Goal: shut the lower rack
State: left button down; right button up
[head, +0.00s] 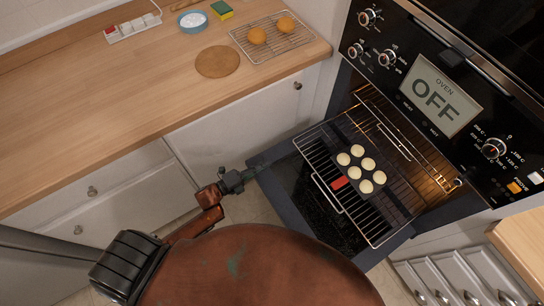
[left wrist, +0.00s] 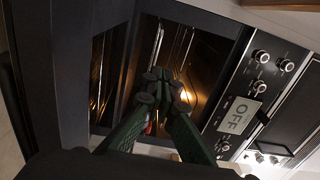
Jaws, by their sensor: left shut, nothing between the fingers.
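A wire rack (head: 316,166) is pulled out of the lit oven, above the lowered oven door (head: 285,190). A dark tray (head: 378,165) with several pale round pieces and a red patch at its front edge lies on it. A U-shaped metal handle (head: 327,199) shows at the rack's front. My left gripper (head: 258,170) is shut and empty, near the door's left corner, left of the rack and apart from it. In the left wrist view its green fingers (left wrist: 160,76) meet in front of the glowing oven interior. My right gripper is not in view.
The control panel (head: 400,75) with an OFF display is above the opening. A wooden counter (head: 130,110) on the left holds a cooling rack (head: 284,48), a round board (head: 218,61) and a blue bowl (head: 193,21). White drawers stand on both sides.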

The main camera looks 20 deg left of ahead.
aim_at(296, 146)
pick_arm(q)
jog(key=x, duration=0.4)
jog(key=shift+w+a+f, duration=0.1)
jog(key=shift+a+f, duration=0.1)
jog(key=shift+f, duration=0.05)
jog(key=b+x, duration=0.1)
jog(key=x, duration=0.2)
jog(key=shift+w+d, duration=0.1)
jog(key=shift+d, duration=0.05)
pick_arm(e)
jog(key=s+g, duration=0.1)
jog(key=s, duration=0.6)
pick_arm(q)
jog(key=b+x, duration=0.1)
jog(key=x, duration=0.2)
jog(key=shift+w+d, duration=0.15)
jog(key=shift+w, duration=0.15)
jog(key=shift+w+d, duration=0.3)
jog(key=shift+w, duration=0.1)
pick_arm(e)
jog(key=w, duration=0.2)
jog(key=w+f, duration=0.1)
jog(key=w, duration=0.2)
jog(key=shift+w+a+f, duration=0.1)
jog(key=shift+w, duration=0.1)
pick_arm(q)
jog(key=shift+r, duration=0.1)
